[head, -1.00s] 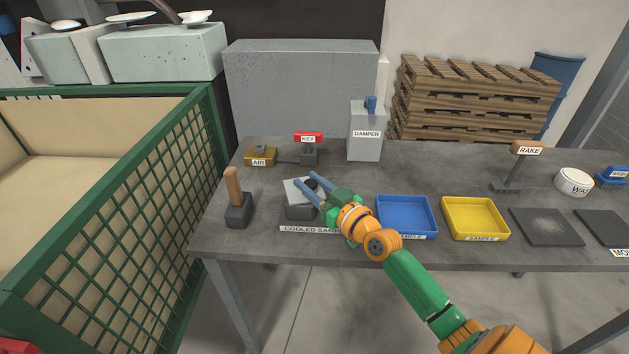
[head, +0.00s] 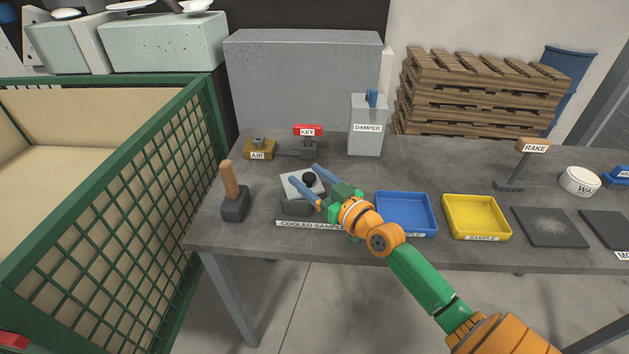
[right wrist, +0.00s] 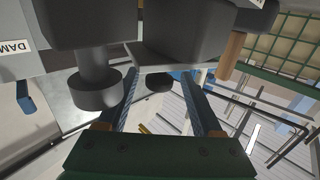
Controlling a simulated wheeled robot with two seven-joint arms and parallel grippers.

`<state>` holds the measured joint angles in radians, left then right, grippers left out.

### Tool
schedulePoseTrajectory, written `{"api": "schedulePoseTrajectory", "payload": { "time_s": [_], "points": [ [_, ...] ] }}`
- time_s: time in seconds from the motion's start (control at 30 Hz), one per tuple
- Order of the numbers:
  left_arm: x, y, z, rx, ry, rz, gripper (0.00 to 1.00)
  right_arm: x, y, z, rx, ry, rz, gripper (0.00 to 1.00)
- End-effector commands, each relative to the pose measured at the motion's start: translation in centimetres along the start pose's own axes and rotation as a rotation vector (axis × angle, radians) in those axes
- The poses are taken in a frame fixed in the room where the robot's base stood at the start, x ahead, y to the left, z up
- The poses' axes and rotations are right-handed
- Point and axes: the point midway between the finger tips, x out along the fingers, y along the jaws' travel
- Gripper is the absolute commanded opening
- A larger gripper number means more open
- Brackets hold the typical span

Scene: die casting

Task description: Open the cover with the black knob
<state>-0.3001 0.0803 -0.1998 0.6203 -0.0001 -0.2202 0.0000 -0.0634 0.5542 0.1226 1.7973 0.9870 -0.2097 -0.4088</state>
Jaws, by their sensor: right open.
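The cover (head: 296,187) is a light grey plate with a round black knob (head: 309,179) on top. It lies on a dark block-like container (head: 297,208) behind the "COOLED SAMPLE" label. My right gripper (head: 303,174) is open, its two blue fingers on either side of the knob in the head view. In the right wrist view the knob (right wrist: 159,83) shows between the fingers (right wrist: 160,77), with a gap on both sides. The cover's pale underside or edge (right wrist: 165,57) shows beyond it. My left gripper is not in view.
A mallet (head: 234,195) stands left of the container. The "AIR" fitting (head: 260,148), red "KEY" part (head: 308,130) and "DAMPER" box (head: 366,125) are behind. A blue tray (head: 405,212) and yellow tray (head: 476,216) are to the right. A green mesh bin (head: 110,210) is at left.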

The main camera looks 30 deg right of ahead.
Motion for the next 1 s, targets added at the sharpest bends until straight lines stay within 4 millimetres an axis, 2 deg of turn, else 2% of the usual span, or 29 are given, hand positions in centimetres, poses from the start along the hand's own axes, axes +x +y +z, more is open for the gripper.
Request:
{"api": "schedulePoseTrajectory", "payload": {
  "time_s": [0.2,0.4,0.77,0.8,1.0],
  "points": [
    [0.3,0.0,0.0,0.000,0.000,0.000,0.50,-3.4,0.0,0.3,-0.003,-0.005,-0.001,0.67],
    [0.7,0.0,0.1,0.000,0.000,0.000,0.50,-5.8,0.0,0.2,-0.002,-0.003,0.000,0.67],
    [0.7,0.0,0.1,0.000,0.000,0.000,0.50,-6.6,0.0,0.0,-0.001,-0.001,-0.001,0.67],
    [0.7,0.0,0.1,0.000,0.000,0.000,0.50,-6.6,0.0,0.0,-0.001,-0.001,-0.001,0.64],
    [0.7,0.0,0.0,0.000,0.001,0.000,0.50,-6.6,-0.1,0.1,-0.001,-0.003,-0.002,0.10]
  ]
}}
